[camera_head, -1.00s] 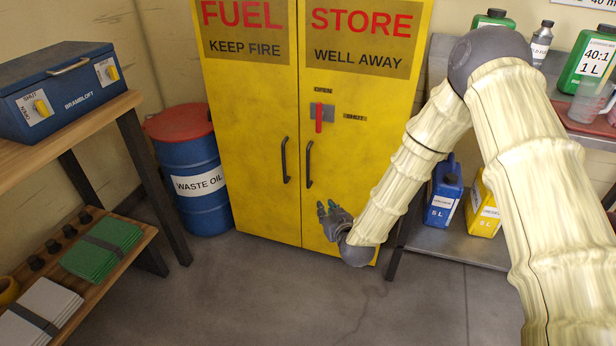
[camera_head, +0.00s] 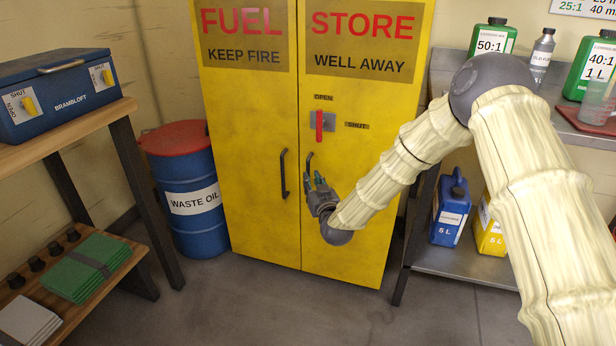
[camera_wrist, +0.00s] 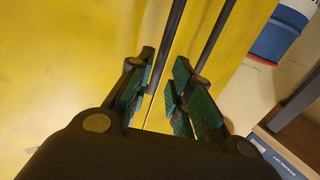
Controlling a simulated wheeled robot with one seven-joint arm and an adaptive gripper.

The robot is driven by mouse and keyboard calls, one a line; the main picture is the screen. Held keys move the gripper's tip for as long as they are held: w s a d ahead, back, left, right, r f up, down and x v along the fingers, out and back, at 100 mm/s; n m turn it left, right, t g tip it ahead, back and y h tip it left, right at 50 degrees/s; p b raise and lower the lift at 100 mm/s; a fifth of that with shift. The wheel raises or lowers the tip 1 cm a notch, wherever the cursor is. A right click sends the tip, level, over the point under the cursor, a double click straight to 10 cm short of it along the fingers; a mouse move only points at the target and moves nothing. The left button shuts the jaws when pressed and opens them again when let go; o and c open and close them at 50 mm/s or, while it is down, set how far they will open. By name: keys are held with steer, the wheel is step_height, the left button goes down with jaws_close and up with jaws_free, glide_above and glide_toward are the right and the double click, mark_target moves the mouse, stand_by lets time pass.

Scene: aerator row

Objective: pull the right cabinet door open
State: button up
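The yellow cabinet's right door (camera_head: 345,240) is shut, level with the left door (camera_head: 250,225). Its dark handle (camera_head: 309,160) is a vertical bar beside the seam, its lower part hidden by my gripper. A red lever (camera_head: 319,125) on the right door stands vertical, in line below the OPEN label. My gripper (camera_head: 315,182) is at the lower part of the right handle. In the wrist view my gripper (camera_wrist: 164,62) has its green-padded fingers apart. The right handle (camera_wrist: 171,32) runs down towards the gap between them; I see no grip on it.
The left door's handle (camera_head: 284,174) is close by; it also shows in the wrist view (camera_wrist: 214,38). A blue waste oil drum (camera_head: 190,222) stands left of the cabinet. A metal shelf unit (camera_head: 465,265) with jugs stands at right. A wooden bench (camera_head: 85,120) is at left. Floor before the cabinet is clear.

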mark_target(309, 174)
steer(key=shift+b+x, duration=0.45)
steer(key=shift+x, duration=2.3)
jaws_close()
